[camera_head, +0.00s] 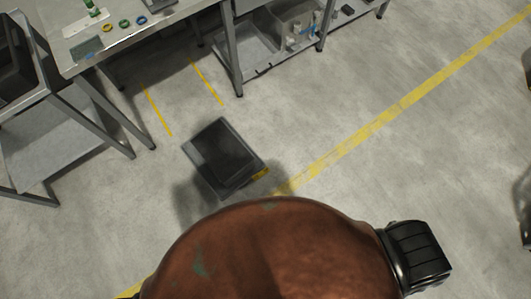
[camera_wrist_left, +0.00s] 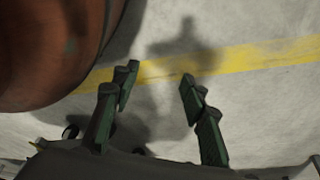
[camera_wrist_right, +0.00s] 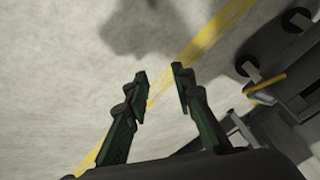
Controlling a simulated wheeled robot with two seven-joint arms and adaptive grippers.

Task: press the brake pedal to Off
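No part clearly marked as a brake pedal or Off shows. In the head view a dark, flat-topped block (camera_head: 222,155) with a yellow patch at one corner is low over the floor; I cannot tell whether it is the pedal. The right wrist view shows a small lever-like part with a yellow edge (camera_wrist_right: 265,85) beside dark framing and wheels; I cannot tell what it belongs to. My left gripper (camera_wrist_left: 157,80) is open and empty above the floor. My right gripper (camera_wrist_right: 159,75) is open and empty, left of that part. Neither gripper shows clearly in the head view.
A large rusty-brown rounded body (camera_head: 270,250) fills the bottom of the head view, and the left wrist view's upper left. A workbench (camera_head: 120,35) stands at the back left, a shelf with bins (camera_head: 245,52) beside it. The floor at right, past a yellow line (camera_head: 385,112), is mostly clear.

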